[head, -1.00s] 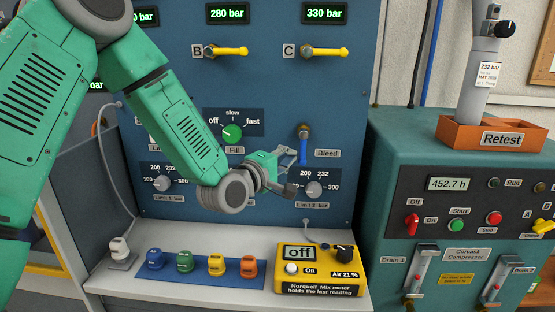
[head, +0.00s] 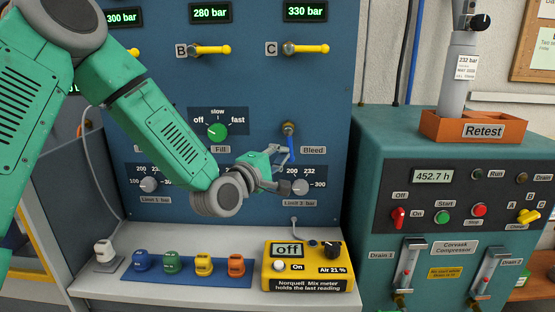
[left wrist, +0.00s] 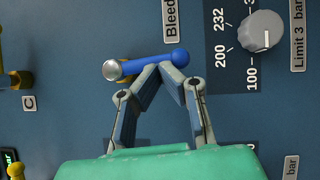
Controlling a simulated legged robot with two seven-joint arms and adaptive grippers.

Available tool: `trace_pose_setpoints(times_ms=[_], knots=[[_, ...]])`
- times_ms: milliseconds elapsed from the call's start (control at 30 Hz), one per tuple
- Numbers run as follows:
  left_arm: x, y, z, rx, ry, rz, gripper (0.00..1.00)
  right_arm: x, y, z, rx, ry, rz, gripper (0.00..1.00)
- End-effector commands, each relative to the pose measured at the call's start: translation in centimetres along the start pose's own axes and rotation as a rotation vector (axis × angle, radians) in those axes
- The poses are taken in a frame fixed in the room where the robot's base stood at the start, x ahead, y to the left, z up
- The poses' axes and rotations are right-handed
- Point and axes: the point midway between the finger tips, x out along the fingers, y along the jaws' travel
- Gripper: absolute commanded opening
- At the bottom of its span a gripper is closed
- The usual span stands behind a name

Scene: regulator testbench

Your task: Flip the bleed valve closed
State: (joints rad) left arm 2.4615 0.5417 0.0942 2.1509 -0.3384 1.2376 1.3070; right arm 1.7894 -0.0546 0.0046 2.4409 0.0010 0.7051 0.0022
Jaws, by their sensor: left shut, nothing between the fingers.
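The bleed valve is a blue lever on a brass body (head: 288,128) on the blue panel, left of and above the Bleed label (head: 313,150). Its lever (head: 291,143) points down, the lower end leaning slightly right. In the left wrist view the blue lever (left wrist: 147,64) lies across the picture, its silver hub at left and rounded tip at right. My left gripper (head: 284,153) is at the lever's lower part. In the left wrist view its fingertips (left wrist: 160,68) are together and empty, at the lever's side near the tip; contact looks likely. My right gripper is out of view.
The Limit 3 knob (head: 299,187) sits just below the lever, close to my gripper. The Fill knob (head: 217,131) is to the left. A yellow mix meter (head: 310,282) and several coloured caps stand on the shelf below. A teal compressor (head: 380,150) stands at right.

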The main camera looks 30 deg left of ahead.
Motion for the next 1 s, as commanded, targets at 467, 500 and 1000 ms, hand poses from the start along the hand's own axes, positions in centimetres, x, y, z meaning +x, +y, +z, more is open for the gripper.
trace_pose_setpoints(times_ms=[467,500,1000], knots=[[1.0,-1.9,0.7,-0.296,0.006,0.194,0.00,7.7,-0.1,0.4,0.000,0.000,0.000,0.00],[1.2,-1.9,0.9,-0.328,0.006,0.215,0.00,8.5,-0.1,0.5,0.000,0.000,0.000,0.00],[2.6,-1.1,3.4,-0.695,0.003,0.463,0.00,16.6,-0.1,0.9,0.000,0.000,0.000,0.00]])
